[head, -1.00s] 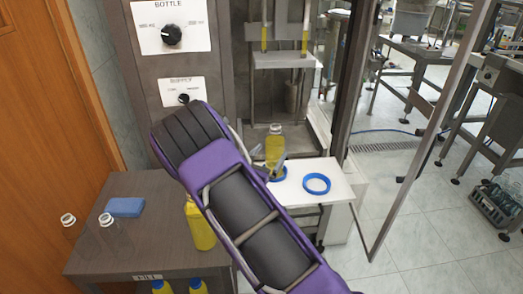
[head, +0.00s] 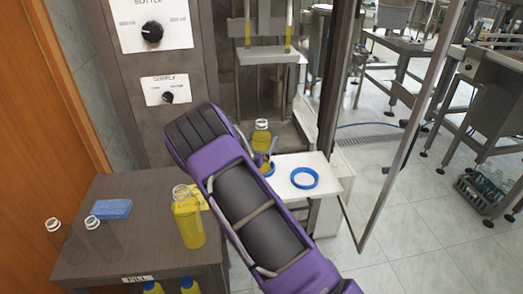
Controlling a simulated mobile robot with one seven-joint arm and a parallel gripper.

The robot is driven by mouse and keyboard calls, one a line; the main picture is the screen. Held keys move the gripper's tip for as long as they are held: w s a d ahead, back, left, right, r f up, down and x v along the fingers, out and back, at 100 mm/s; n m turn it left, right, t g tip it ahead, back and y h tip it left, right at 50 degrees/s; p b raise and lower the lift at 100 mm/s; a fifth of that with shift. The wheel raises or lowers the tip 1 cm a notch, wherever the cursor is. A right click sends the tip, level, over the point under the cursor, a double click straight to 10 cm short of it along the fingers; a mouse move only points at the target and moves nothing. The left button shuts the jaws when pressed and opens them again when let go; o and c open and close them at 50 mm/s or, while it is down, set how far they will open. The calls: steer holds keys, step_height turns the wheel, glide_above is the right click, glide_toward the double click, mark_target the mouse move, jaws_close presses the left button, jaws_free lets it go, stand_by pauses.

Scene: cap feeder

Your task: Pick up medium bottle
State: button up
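A clear bottle with yellow liquid (head: 261,138) stands upright at the white platform's left blue ring (head: 268,170), under the filling machine. My gripper (head: 258,152) is at this bottle, mostly hidden behind my purple arm. Thin grey finger parts show on both sides of the bottle's lower half; whether they touch it cannot be seen. Another bottle with yellow liquid (head: 188,222) and an open neck stands on the dark table, left of my arm. Two clear empty bottles (head: 60,240) (head: 101,238) stand at the table's left. Which bottle is the medium one is not clear.
A second, empty blue ring (head: 304,178) lies on the white platform (head: 322,166). An open glass door frame (head: 408,140) stands at right.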

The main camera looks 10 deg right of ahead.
jaws_close()
steer(key=shift+r, duration=0.1)
steer(key=shift+r, duration=0.15)
